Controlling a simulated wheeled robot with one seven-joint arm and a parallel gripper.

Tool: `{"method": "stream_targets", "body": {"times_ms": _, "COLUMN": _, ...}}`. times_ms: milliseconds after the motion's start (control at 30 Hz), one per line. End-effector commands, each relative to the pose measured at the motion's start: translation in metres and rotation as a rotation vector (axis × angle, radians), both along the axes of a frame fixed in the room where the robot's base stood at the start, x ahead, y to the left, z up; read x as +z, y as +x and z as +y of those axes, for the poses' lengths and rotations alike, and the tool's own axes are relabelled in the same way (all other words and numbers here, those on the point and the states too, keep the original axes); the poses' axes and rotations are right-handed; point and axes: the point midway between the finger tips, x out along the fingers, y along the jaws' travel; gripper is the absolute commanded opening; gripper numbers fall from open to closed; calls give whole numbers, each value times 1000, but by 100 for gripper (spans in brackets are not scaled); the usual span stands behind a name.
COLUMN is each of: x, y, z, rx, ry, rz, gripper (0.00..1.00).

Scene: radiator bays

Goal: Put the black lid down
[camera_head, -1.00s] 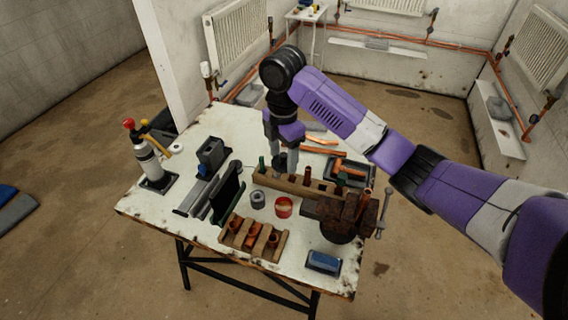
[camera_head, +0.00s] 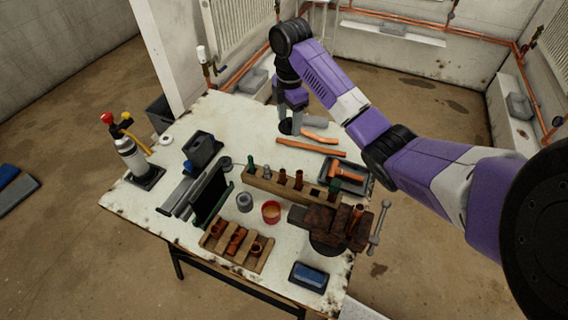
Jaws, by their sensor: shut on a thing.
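My gripper (camera_head: 292,127) points down over the back part of the worktable (camera_head: 236,115), beside the copper pipes. It is shut on the black lid (camera_head: 285,126), a small dark round piece at its fingertips. The lid looks tilted on edge, close to the table top. I cannot tell whether it touches the table. The fingers partly hide it.
Copper pipes (camera_head: 311,147) lie just in front of the gripper. A wooden rack (camera_head: 262,183) with fittings, a red tin (camera_head: 271,212), a grey roll (camera_head: 244,202) and a rusty vise (camera_head: 330,226) stand nearer. Bare table shows left of the gripper.

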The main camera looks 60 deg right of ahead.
Motion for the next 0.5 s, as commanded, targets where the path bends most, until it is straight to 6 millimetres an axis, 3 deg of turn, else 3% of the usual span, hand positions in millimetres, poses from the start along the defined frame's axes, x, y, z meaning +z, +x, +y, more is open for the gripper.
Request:
{"method": "stream_targets", "body": {"times_ms": 167, "x": -9, "y": -1, "z": -3, "rx": 28, "ry": 1, "rz": 0, "gripper": 23}}
{"method": "stream_targets", "body": {"times_ms": 500, "x": -68, "y": -2, "z": -3, "rx": 32, "ry": 2, "rz": 2, "gripper": 23}}
